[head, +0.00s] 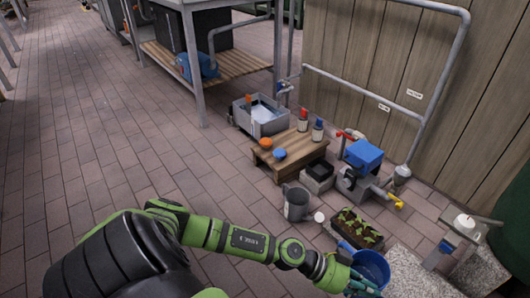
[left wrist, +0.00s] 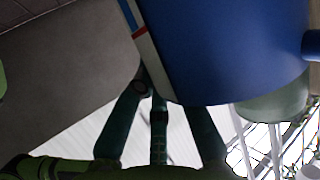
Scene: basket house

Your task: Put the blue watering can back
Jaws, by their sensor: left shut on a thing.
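The blue watering can (head: 373,264) is at the lower right of the head view, beside the seedling tray, with its open top facing up. My left gripper (head: 364,286) is at its near side and shut on it. The can's blue wall (left wrist: 235,50) fills the upper right of the left wrist view, with a blue stub at the right edge. My left gripper's dark green fingers (left wrist: 160,110) meet the can's lower edge there; the exact grip is hidden. My right gripper is not in view.
A seedling tray (head: 357,229), grey bucket (head: 296,204) and low wooden stand (head: 292,151) are on the brick floor. A grey bin (head: 244,119) and pipes (head: 388,106) are farther back. A blue container (head: 208,66) is on the bench's lower shelf (head: 240,66). Floor at left is clear.

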